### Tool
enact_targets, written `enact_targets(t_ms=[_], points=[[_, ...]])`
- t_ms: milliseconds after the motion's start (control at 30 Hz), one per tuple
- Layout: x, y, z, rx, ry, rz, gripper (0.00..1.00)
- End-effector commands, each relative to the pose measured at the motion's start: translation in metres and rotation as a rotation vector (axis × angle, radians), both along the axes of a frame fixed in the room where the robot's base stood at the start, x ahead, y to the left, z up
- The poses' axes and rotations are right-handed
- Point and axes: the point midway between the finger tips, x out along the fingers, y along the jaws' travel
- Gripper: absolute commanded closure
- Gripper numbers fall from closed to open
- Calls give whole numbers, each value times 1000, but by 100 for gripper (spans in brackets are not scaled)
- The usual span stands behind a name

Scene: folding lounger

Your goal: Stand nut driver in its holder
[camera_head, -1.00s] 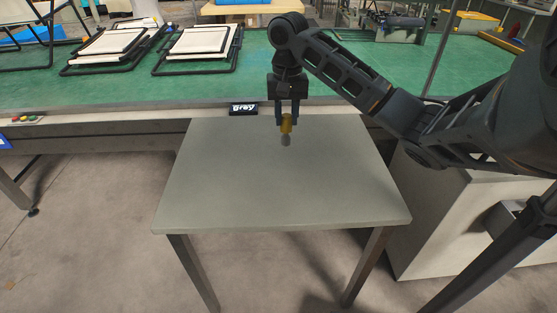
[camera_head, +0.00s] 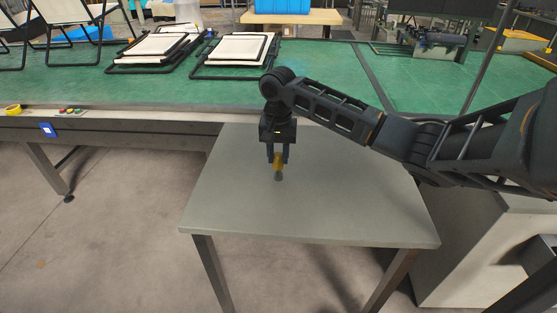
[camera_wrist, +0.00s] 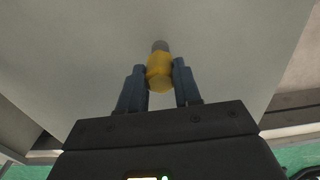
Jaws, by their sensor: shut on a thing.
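The nut driver has a yellow handle and a short grey metal end. In the head view the nut driver (camera_head: 278,163) hangs upright in my gripper (camera_head: 277,158), grey end down, over the middle of the grey table. My gripper is shut on the yellow handle. In the wrist view the nut driver (camera_wrist: 159,70) sits between the two fingers of my gripper (camera_wrist: 160,75), with its grey end pointing away. I cannot tell whether the grey end touches the table top. I cannot make out a holder in these views.
The grey table (camera_head: 350,215) has a bare top around my gripper. Behind it is a long green workbench (camera_head: 330,75) with folded lounger frames (camera_head: 235,52). A light cabinet (camera_head: 465,240) stands at the right.

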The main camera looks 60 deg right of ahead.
Motion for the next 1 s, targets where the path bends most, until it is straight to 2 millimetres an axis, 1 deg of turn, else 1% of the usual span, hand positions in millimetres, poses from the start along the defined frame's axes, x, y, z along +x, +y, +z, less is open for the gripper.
enact_targets(t_ms=[33, 100, 200, 567, 600, 833, 867, 1000], points=[[-1, -1, -7, 0, 3, -1, 100], [-1, 0, -16, -1, 2, 0, 100], [-1, -1, -23, 0, 0, -1, 100], [0, 0, -26, 0, -1, 0, 100], [0, 0, -27, 0, 0, 1, 65], [0, 0, -26, 0, 0, 0, 43], [0, 0, -26, 0, 0, 0, 41], [0, 0, -26, 0, 0, 0, 41]])
